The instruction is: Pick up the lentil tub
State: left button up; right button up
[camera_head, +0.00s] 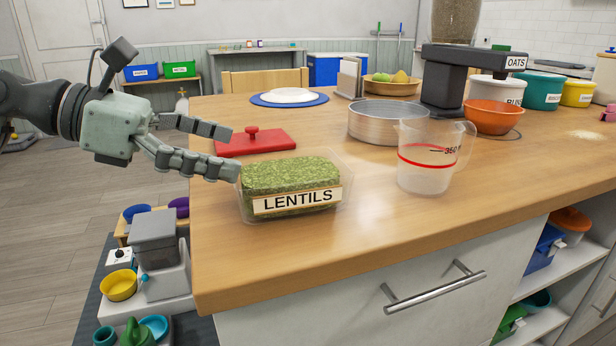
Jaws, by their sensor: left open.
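The lentil tub (293,190) is a clear box filled with green lentils and labelled "LENTILS". It stands upright on the wooden counter near its front left corner, with no lid on it. A red lid with a knob (256,141) lies on the counter just behind it. My left gripper (234,153) comes in from the left with its fingers apart. The nearer finger's tip is by the tub's upper left edge; whether it touches I cannot tell. The farther finger is over the left end of the red lid. My right gripper is not in view.
A clear measuring jug (428,165) stands right of the tub, with a round metal sieve (385,122) behind it. A black oats dispenser (455,85) and an orange bowl (494,117) are farther back right. The counter (330,252) is bare in front of the tub.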

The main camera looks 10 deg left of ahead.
aim_at(278, 171)
pick_arm(q)
jog(key=shift+w+d+f, duration=0.15)
jog(key=shift+w+d, duration=0.05)
jog(key=shift+d, duration=0.2)
jog(key=shift+w+d+f+p, duration=0.15)
jog(key=shift+d+f+p, duration=0.15)
jog(key=shift+d+p, duration=0.15)
jog(key=x, duration=0.2)
jog(key=f+p+x, duration=0.1)
jog(key=x, duration=0.2)
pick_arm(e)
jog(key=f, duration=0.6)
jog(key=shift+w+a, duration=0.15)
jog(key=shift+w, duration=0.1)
pick_arm(q)
jog(key=shift+c, duration=0.2)
jog(key=shift+r, duration=0.1)
jog(key=c, duration=1)
